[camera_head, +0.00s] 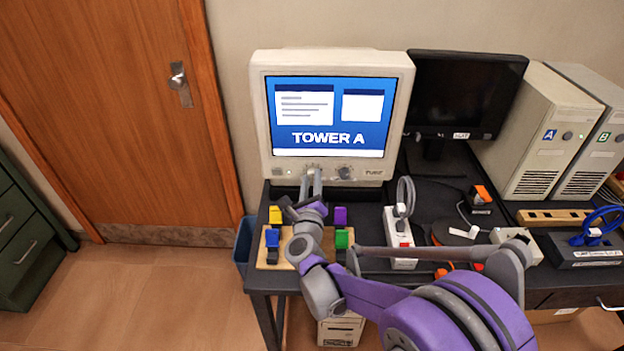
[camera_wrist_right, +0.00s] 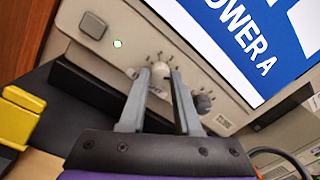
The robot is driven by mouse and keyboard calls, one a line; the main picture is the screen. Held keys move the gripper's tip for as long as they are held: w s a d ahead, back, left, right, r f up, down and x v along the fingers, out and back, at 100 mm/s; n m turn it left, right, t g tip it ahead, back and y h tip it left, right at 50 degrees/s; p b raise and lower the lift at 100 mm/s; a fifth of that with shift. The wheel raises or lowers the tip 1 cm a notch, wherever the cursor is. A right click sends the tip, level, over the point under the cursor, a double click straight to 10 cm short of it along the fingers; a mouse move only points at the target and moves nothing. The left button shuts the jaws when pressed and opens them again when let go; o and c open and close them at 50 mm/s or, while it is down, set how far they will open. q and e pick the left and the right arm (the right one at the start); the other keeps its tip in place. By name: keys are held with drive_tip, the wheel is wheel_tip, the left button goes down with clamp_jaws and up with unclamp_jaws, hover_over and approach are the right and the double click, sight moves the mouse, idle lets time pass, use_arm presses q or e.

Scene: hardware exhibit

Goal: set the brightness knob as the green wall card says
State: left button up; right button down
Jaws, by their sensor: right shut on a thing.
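The beige monitor (camera_head: 262,120) stands at the back of the desk, its lit blue screen reading "TOWER A". My right gripper (camera_head: 312,174) reaches its lower front panel. In the right wrist view, the fingers of this gripper (camera_wrist_right: 160,80) are shut on a small pale knob (camera_wrist_right: 161,69) with tick marks around it. A darker grey knob (camera_wrist_right: 203,103) sits beside it, outside the fingers; it also shows in the head view (camera_head: 344,172). The lettering under the knobs is too small to read. I see no green wall card. My left gripper is not in view.
A wooden board with coloured blocks, including a yellow (camera_head: 275,214) and a green one (camera_head: 342,239), lies below my right wrist. A white power strip (camera_head: 402,240) is to its right. A dark monitor (camera_head: 465,95) and towers A (camera_head: 540,130) and B stand further right.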

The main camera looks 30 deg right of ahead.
drive_tip(key=m+p, duration=0.1)
drive_tip(key=m, duration=0.3)
drive_tip(key=shift+m, duration=0.4)
idle(0.4)
drive_tip(key=c, duration=0.6)
unclamp_jaws()
drive_tip(key=v, duration=1.1)
drive_tip(key=shift+w+a+r, duration=0.1)
drive_tip(key=shift+w+r, duration=0.05)
